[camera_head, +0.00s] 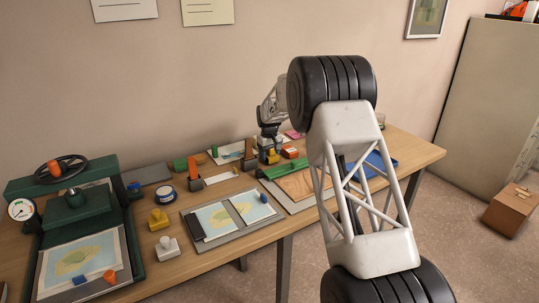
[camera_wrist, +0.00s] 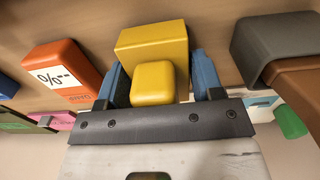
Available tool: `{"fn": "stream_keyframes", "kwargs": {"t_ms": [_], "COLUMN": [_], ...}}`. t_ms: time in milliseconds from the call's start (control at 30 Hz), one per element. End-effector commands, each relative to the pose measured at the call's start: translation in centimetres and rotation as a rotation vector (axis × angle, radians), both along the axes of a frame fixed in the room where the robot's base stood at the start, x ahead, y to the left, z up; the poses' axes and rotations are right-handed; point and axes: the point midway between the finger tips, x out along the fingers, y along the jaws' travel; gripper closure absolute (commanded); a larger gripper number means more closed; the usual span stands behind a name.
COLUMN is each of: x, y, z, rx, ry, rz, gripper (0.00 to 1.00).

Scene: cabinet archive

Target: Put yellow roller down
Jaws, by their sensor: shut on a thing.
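The yellow roller (camera_wrist: 153,80) is a blocky yellow piece with a smaller rounded block on it. In the wrist view it sits between the two blue fingers of my gripper (camera_wrist: 158,82), which is shut on it. In the head view my gripper (camera_head: 269,140) is over the back part of the wooden table, with the yellow roller (camera_head: 272,157) just below it. I cannot tell whether the roller touches the tabletop. My arm hides part of the table to the right.
An orange labelled box (camera_wrist: 62,75) stands close on one side of the roller, and a grey and brown piece (camera_wrist: 275,55) on the other. A dark green press (camera_head: 75,208) stands at left.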

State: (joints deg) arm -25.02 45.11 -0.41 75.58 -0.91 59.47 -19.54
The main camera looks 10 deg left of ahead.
Motion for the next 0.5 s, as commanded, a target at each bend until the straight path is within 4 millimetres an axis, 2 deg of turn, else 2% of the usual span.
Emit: {"fn": "stream_keyframes", "kwargs": {"t_ms": [200, 233, 367, 500], "x": [0.0, 0.0, 0.0, -0.01], "y": [0.01, 0.0, -0.01, 0.0], "z": [-0.25, -0.25, -0.25, -0.25], "rx": [0.0, 0.0, 0.0, 0.0], "ry": [0.0, 0.0, 0.0, 0.0], "rz": [0.0, 0.0, 0.0, 0.0], "gripper": [0.69, 0.35, 0.15, 0.14]}}
